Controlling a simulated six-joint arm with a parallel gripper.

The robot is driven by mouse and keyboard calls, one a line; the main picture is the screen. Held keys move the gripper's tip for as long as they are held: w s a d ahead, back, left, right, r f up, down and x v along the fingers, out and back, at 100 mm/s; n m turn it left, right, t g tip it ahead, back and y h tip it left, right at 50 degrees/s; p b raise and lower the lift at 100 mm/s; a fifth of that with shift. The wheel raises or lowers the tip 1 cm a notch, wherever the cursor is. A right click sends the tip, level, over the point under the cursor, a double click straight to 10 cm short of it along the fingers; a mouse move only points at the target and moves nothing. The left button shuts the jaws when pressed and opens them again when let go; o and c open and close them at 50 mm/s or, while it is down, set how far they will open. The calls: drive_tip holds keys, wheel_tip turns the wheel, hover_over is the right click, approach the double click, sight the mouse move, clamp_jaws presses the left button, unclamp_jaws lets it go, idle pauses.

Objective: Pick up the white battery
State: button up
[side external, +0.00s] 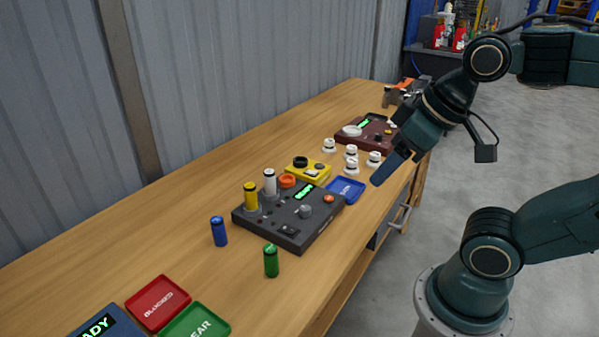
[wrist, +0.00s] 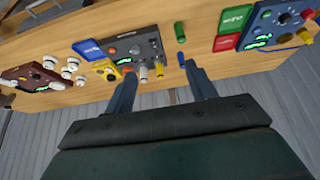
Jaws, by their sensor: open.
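The white battery (side external: 270,183) stands upright in a socket of the dark grey device (side external: 318,222), beside the yellow battery (side external: 250,196). In the wrist view the white battery (wrist: 143,74) shows between my two finger outlines, some distance beyond them. My gripper (side external: 386,171) is up in the air near the table's right edge, to the right of the device and apart from it. Its two fingers are spread and empty in the wrist view (wrist: 159,80).
A blue battery (side external: 219,231) and a green battery (side external: 271,260) stand on the table in front of the device. Red (side external: 158,302) and green trays (side external: 196,324) lie at the near end.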

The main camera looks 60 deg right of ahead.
drive_tip(key=w+d+r+m+g, duration=0.15)
drive_tip(key=w+r+m, duration=0.25)
drive_tip(key=w, duration=0.5)
drive_tip(key=m+g, duration=0.4)
drive_tip(key=m, duration=0.8)
hover_over(269, 171)
wheel_tip(269, 171, down, 13)
drive_tip(key=shift+w+f, duration=0.1)
drive_tip(key=shift+f, duration=4)
drive_tip(key=shift+f, duration=2.6)
